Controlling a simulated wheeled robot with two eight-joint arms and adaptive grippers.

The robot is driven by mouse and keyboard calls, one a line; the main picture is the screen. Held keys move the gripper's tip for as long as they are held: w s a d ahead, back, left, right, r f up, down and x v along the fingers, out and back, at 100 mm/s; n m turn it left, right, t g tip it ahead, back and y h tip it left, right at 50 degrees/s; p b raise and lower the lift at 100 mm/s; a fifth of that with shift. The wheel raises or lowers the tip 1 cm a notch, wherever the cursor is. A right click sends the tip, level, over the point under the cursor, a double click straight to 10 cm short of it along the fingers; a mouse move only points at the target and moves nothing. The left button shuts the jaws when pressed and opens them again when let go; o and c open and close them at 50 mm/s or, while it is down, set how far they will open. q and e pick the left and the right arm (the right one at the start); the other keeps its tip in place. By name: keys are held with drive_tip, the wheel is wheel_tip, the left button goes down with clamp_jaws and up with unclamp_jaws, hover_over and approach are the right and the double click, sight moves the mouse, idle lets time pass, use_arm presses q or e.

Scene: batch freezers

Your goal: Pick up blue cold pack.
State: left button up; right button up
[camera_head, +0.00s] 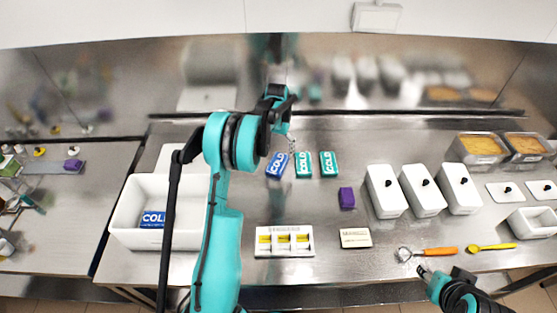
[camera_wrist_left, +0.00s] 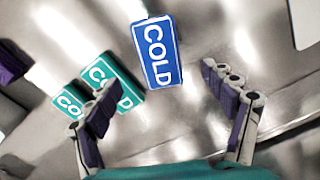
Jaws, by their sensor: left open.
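A blue cold pack (camera_head: 276,165) lies on the steel table, left of two teal cold packs (camera_head: 303,165). Another blue cold pack (camera_head: 153,219) is inside the white bin (camera_head: 119,222) at left. My left gripper (camera_head: 290,144) is over the table just behind the blue pack on the table. In the left wrist view the blue pack (camera_wrist_left: 156,52) lies ahead, between the lines of the open, empty fingers (camera_wrist_left: 158,80); the teal packs (camera_wrist_left: 112,82) are at left, partly behind one finger. My right gripper (camera_head: 423,270) is at the front edge; its jaw opening is unclear.
A purple block (camera_head: 347,198) and lidded white containers (camera_head: 386,191) stand to the right. A white tray with yellow items (camera_head: 284,241) and a small labelled box (camera_head: 356,238) are in front. Orange-handled (camera_head: 437,252) and yellow (camera_head: 491,247) tools lie front right. A wall runs behind the table.

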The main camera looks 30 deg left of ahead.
sight(278, 162)
use_arm(q)
wheel_tip(278, 162, down, 2)
drive_tip(key=shift+s, duration=0.1)
wheel_tip(278, 162, down, 6)
drive_tip(key=shift+d+r+b, duration=0.1)
drive_tip(key=shift+r+b, duration=0.05)
drive_tip(key=shift+b, duration=0.65)
drive_tip(key=shift+r, duration=0.1)
drive_tip(key=c, duration=1.5)
drive_tip(key=shift+r, duration=0.1)
